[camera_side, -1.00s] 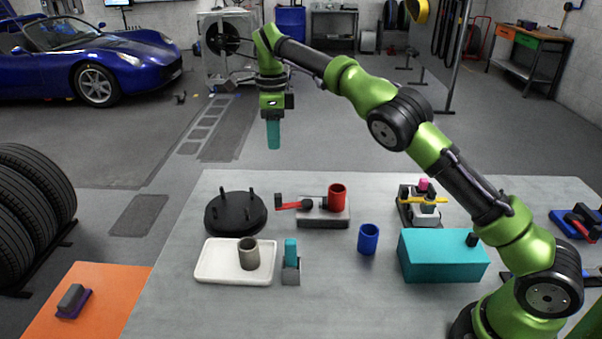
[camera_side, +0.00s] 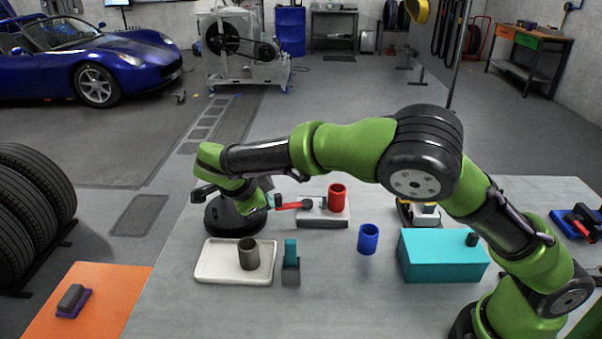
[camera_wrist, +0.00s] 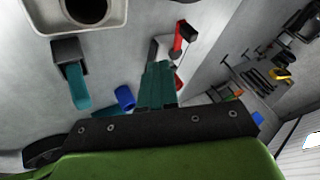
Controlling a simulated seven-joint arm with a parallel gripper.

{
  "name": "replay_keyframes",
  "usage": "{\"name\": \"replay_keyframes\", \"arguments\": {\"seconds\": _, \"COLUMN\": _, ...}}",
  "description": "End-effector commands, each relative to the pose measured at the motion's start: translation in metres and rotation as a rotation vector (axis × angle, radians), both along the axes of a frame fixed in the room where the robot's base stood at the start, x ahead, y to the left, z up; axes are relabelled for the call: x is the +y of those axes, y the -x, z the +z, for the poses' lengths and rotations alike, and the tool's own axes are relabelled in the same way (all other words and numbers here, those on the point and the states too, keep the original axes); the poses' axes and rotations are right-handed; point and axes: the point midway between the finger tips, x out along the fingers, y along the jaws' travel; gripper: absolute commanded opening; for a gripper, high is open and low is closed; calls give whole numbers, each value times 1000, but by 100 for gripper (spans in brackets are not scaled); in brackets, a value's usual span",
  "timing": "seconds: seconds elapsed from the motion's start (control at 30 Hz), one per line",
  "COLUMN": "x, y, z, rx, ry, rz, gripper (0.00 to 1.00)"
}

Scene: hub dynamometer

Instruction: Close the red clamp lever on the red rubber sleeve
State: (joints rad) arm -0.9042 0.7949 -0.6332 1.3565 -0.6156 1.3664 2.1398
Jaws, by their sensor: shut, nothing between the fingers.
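The red sleeve (camera_side: 337,197) stands upright on a grey clamp block (camera_side: 322,221). The red clamp lever (camera_side: 292,206) sticks out to the left of the block and ends in a dark handle (camera_side: 278,200). My gripper (camera_side: 268,195) is low at the left of the handle, its teal fingers mostly hidden by the wrist. In the wrist view my fingers (camera_wrist: 158,68) are shut and empty. I cannot tell whether the fingers touch the handle.
A white tray (camera_side: 215,270) with a grey cup (camera_side: 249,254), a teal-topped block (camera_side: 291,262), a blue cup (camera_side: 368,239) and a teal box (camera_side: 440,258) stand nearer. Table between them is clear.

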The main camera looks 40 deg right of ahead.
Motion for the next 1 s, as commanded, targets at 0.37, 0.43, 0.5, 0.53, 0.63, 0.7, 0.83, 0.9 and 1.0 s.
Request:
{"name": "replay_keyframes", "arguments": {"seconds": 0.37, "x": -47, "y": -15, "z": -65, "rx": 5, "ry": 1, "rz": -4, "gripper": 0}}
{"name": "replay_keyframes", "arguments": {"seconds": 0.43, "x": -52, "y": -28, "z": -62, "rx": 0, "ry": -1, "rz": -4, "gripper": 0}}
{"name": "replay_keyframes", "arguments": {"seconds": 0.5, "x": -57, "y": -36, "z": -62, "rx": 0, "ry": -2, "rz": -3, "gripper": 0}}
{"name": "replay_keyframes", "arguments": {"seconds": 0.53, "x": -59, "y": -39, "z": -62, "rx": 0, "ry": -1, "rz": -2, "gripper": 0}}
{"name": "replay_keyframes", "arguments": {"seconds": 0.63, "x": -62, "y": -46, "z": -62, "rx": 1, "ry": -2, "rz": -3, "gripper": 0}}
{"name": "replay_keyframes", "arguments": {"seconds": 0.7, "x": -64, "y": -48, "z": -62, "rx": 2, "ry": -2, "rz": -2, "gripper": 0}}
{"name": "replay_keyframes", "arguments": {"seconds": 0.83, "x": -64, "y": -50, "z": -61, "rx": 2, "ry": -1, "rz": -1, "gripper": 0}}
{"name": "replay_keyframes", "arguments": {"seconds": 0.9, "x": -64, "y": -50, "z": -61, "rx": 3, "ry": -1, "rz": 0, "gripper": 0}}
{"name": "replay_keyframes", "arguments": {"seconds": 1.0, "x": -64, "y": -50, "z": -61, "rx": 3, "ry": -1, "rz": 0, "gripper": 0}}
